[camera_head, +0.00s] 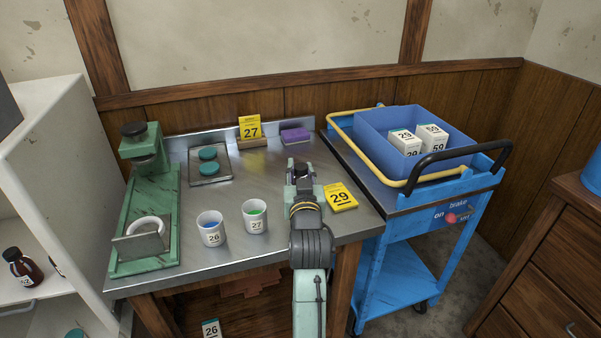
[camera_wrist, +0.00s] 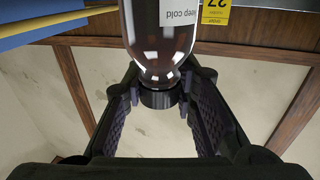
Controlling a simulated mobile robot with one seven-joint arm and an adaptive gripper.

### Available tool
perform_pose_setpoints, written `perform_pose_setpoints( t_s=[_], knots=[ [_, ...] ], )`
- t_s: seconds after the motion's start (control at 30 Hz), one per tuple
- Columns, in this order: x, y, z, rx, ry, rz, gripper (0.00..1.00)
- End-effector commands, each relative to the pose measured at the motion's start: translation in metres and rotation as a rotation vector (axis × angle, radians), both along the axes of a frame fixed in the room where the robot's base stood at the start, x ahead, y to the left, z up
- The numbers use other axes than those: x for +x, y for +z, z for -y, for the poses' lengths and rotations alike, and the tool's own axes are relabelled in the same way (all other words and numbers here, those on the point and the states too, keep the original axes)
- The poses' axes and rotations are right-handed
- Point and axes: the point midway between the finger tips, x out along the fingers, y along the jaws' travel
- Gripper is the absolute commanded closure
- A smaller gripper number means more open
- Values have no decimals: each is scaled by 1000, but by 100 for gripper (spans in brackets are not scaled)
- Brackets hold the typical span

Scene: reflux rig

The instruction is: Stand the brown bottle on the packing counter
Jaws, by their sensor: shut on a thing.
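The brown bottle (camera_wrist: 158,45) fills the top middle of the wrist view, with a white "keep cold" label and a black cap (camera_wrist: 158,98). That view is upside down, so the bottle is upright with its cap up. My gripper (camera_wrist: 161,84) is shut on the bottle near its cap. In the head view my gripper (camera_head: 301,174) is over the right part of the steel packing counter (camera_head: 185,262). A dark cap shows between the fingers there, and the bottle's body is mostly hidden. I cannot tell whether its base touches the counter.
Right of my gripper lies a yellow 29 card (camera_head: 340,197). White cups 26 (camera_head: 212,230) and 27 (camera_head: 255,218) stand to its left. A green press (camera_head: 145,205) is at the left end. Another brown bottle (camera_head: 22,270) stands on the white shelf. A blue cart (camera_head: 400,225) adjoins the counter.

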Motion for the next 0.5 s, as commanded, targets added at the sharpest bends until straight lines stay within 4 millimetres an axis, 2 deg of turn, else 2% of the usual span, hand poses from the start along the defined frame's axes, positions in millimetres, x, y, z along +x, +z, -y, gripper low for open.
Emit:
perform_pose_setpoints(
  t_s=[0.13,0.17,0.43,0.5],
  knots=[
    [0,-3,0,0,0,2,100],
    [0,-3,0,0,0,0,73],
    [0,-2,0,0,0,1,55],
    [0,-2,0,0,0,1,54]
  ],
)
